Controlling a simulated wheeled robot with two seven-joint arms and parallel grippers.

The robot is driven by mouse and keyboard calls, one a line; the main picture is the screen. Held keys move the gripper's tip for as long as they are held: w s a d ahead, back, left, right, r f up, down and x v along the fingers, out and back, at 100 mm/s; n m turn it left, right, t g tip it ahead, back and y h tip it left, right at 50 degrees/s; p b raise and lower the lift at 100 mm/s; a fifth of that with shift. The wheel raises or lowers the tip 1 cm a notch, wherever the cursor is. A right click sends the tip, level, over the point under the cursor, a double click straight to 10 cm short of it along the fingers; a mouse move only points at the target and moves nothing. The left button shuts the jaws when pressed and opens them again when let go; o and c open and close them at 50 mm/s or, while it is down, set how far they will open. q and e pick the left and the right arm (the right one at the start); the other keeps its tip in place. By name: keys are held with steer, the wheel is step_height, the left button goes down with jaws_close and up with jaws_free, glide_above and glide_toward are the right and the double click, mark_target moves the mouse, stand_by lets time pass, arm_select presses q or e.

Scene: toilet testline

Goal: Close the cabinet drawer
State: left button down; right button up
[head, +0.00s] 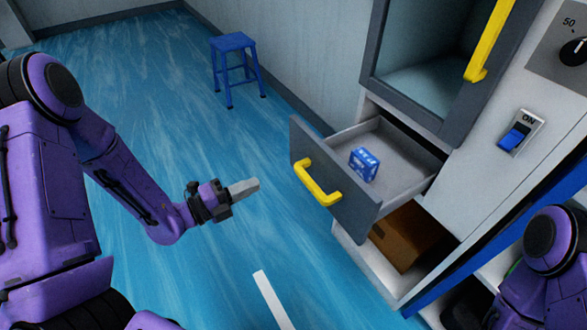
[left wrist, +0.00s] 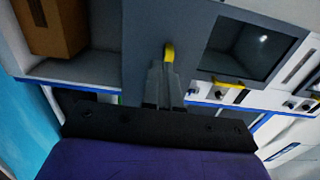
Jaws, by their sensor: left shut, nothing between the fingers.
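The cabinet drawer (head: 340,195) is pulled out, its grey front panel standing away from the cabinet. Its yellow handle (head: 316,184) faces left toward my arm. A small blue box (head: 364,164) sits inside the drawer. My left gripper (head: 250,187) is shut and empty, in front of the drawer front and apart from the handle in the head view. In the left wrist view, its fingers (left wrist: 165,72) point at the grey drawer front (left wrist: 140,45), with the yellow handle (left wrist: 168,52) just beyond the tips. My right gripper is not in view.
A dark-framed glass-fronted compartment (head: 425,60) with a yellow handle (head: 488,45) is above the drawer. Below the drawer, an open compartment holds a cardboard box (head: 408,236). A switch (head: 520,132) is at right. A blue stool (head: 235,65) stands behind; the blue floor between is clear.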

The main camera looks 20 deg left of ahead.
arm_select(q)
steer(key=p+x, duration=0.1)
steer(key=x, duration=1.1)
steer(key=shift+w+d, duration=0.25)
steer(key=shift+d, duration=0.05)
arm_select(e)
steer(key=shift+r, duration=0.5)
arm_select(q)
steer(key=shift+d, duration=0.1)
